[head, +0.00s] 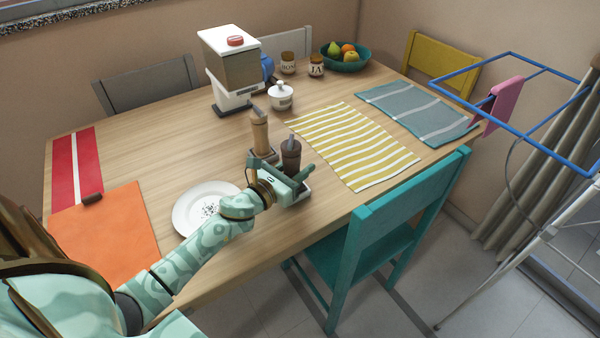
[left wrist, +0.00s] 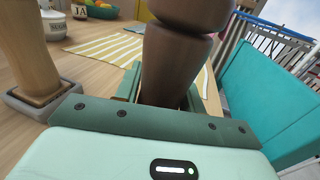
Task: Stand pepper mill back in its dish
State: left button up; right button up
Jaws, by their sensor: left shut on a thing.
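The dark brown pepper mill (head: 291,155) stands roughly upright in the jaws of my left gripper (head: 294,180), which is shut on its lower body. In the left wrist view the mill (left wrist: 176,62) rises between the fingers, its foot hidden by the gripper. My right gripper is not in view.
A white plate (head: 190,218) lies left of my gripper, close to my forearm. A yellow-striped cloth (head: 355,145) lies to the right. A teal chair (head: 350,255) stands at the near edge. A sugar jar (head: 280,97) and a white-topped grinder (head: 230,65) stand farther back.

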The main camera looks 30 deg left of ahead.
pick_arm(q)
jog(key=shift+f, duration=0.5)
jog(key=shift+r, duration=0.2)
jog(key=shift+f, duration=0.2)
jog(key=o, duration=1.2)
jog(key=shift+r, duration=0.15)
jog(key=shift+s, duration=0.2)
jog(key=s, duration=0.4)
jog(key=s+a, duration=0.1)
jog(key=s, duration=0.6)
jog(key=shift+s+a, duration=0.25)
jog(key=shift+s, duration=0.05)
